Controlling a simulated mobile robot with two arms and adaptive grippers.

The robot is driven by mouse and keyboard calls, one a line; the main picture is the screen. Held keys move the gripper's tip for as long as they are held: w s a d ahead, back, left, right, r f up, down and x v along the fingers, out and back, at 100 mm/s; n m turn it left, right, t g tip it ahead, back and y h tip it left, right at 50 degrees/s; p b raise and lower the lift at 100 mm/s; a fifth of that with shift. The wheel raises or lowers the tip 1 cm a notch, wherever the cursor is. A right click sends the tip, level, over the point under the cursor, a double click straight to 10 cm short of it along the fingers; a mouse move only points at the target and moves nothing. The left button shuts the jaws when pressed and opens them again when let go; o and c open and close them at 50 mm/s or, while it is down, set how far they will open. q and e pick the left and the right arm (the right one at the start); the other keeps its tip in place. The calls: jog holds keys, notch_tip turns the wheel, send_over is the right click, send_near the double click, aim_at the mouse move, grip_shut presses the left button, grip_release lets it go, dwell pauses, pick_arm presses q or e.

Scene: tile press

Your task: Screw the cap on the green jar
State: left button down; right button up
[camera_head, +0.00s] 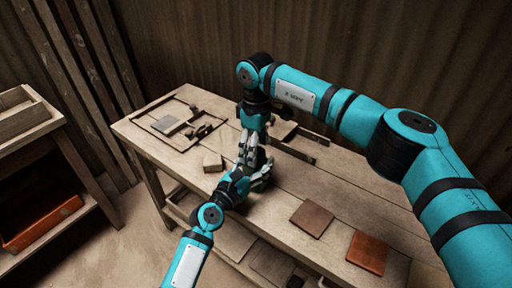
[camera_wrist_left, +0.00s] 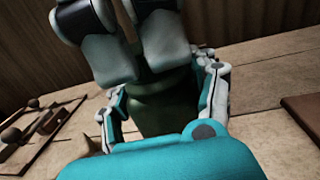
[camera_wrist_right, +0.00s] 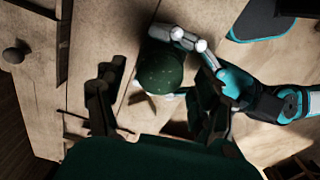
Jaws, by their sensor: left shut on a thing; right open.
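The dark green jar (camera_wrist_left: 160,110) stands on the bench, held low between the fingers of my left gripper (camera_head: 258,178). My left gripper is shut on it. My right gripper (camera_head: 252,148) is directly above, pointing down, with its open fingers close around the jar's top. In the right wrist view, a round, speckled dark green top (camera_wrist_right: 160,75) lies between the right fingers; I cannot tell whether it is the cap or the jar itself. The right fingers hide the jar's upper end in the left wrist view, and both grippers mostly hide it in the head view.
A pale wooden block (camera_head: 212,162) lies left of the grippers. A shallow wooden frame with small parts (camera_head: 168,124) is at the bench's far left. A brown tile (camera_head: 312,219) and a reddish tile (camera_head: 367,252) lie at the right. The bench between is clear.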

notch_tip(320, 180, up, 4)
jog(key=shift+r, duration=0.1)
jog(key=shift+c, duration=0.3)
